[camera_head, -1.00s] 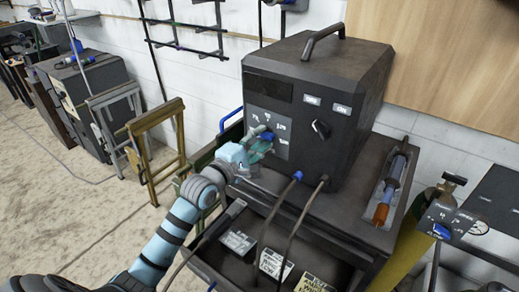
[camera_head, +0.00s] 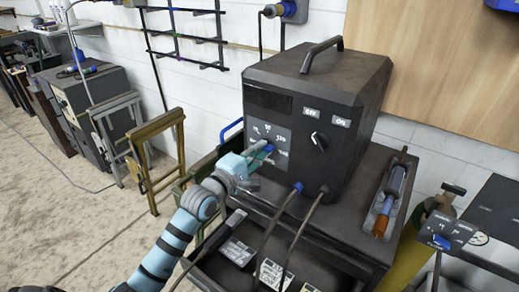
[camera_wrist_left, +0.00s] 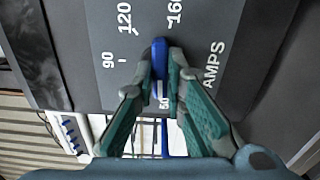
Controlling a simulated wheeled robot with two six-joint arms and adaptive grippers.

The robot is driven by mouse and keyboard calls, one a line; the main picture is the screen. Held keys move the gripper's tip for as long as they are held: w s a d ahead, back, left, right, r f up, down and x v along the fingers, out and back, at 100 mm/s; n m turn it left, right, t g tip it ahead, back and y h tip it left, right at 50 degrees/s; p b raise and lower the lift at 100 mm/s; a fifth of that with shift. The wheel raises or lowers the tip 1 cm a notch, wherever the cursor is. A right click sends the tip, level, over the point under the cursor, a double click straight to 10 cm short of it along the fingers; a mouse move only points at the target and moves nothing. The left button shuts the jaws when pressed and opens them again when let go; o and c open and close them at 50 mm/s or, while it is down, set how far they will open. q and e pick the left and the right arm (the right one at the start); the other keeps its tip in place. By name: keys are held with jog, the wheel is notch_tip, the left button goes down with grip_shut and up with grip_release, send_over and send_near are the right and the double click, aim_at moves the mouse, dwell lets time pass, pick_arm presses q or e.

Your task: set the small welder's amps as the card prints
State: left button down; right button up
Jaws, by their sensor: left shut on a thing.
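The small welder (camera_head: 310,110) is a dark box with a top handle. Its blue amps knob (camera_head: 267,149) sits on a grey dial plate (camera_head: 283,135) on the front. In the left wrist view the knob (camera_wrist_left: 160,58) stands among the printed numbers 90, 120 and 160 and the word AMPS; the number below is partly hidden by my fingers. My left gripper (camera_head: 262,156) is shut on the knob, one finger on each side (camera_wrist_left: 160,82). Printed cards (camera_head: 236,252) (camera_head: 271,273) lie in the tray below; their print is too small to read. My right gripper is out of view.
A black OFF/ON switch (camera_head: 318,141) is right of the dial. Two cables (camera_head: 308,220) hang from the welder's front over the tray (camera_head: 325,252). A blue-and-orange tool (camera_head: 391,196) lies in a holder on the right. A yellow cylinder (camera_head: 405,255) stands beyond it.

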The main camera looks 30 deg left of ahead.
pick_arm(q)
jog(key=shift+d+m+b, duration=0.15)
jog(key=shift+m+b, duration=1.25)
jog(key=shift+m, duration=12.9)
jog(key=c, duration=1.7)
grip_release()
jog(key=shift+o, duration=0.2)
